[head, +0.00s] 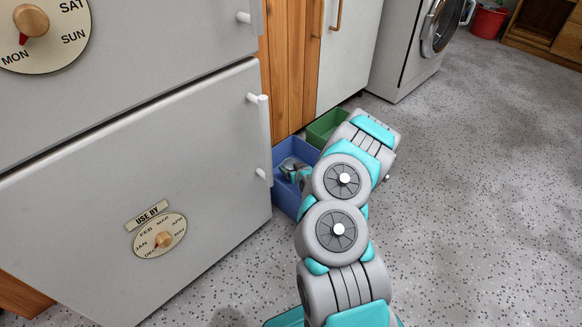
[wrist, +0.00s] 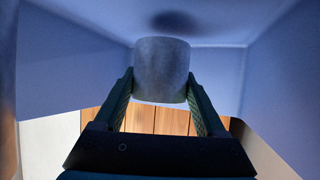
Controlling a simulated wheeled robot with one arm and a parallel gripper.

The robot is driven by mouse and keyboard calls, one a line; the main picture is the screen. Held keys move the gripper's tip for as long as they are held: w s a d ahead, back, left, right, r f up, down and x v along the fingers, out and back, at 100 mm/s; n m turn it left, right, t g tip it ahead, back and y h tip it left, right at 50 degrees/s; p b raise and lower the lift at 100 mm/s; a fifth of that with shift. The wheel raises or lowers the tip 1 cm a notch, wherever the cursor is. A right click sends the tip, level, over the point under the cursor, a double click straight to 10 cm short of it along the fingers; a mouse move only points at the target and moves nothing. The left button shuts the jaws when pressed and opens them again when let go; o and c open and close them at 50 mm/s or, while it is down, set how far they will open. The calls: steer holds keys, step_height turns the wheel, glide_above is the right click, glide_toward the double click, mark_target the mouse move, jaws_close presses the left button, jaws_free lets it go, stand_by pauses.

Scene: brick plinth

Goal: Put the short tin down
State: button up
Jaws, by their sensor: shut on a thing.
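The short tin (wrist: 161,70) is a plain grey cylinder in the middle of the wrist view. My gripper (wrist: 161,88) is shut on it, with one finger on each side. The tin is inside the blue bin (wrist: 70,50), between its walls. A dark round shadow lies on the bin's floor, apart from the tin, so the tin looks held above the floor. In the head view the blue bin (head: 286,197) stands on the floor, and my gripper (head: 292,168) is partly inside it. My arm hides part of the bin, and the tin is hard to make out there.
A green bin (head: 322,128) stands just behind the blue bin, partly hidden by my arm. A grey fridge (head: 110,190) with white handles is close on the left. A washing machine (head: 408,50) and a red bucket (head: 488,20) are farther back. The speckled floor on the right is clear.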

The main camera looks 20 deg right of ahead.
steer(key=shift+f, duration=0.4)
steer(key=o, duration=1.3)
steer(key=shift+r, duration=0.15)
steer(key=shift+r, duration=0.35)
steer(key=p+v, duration=0.2)
steer(key=v, duration=0.5)
steer(key=shift+s+r, duration=0.2)
steer(key=shift+r, duration=0.1)
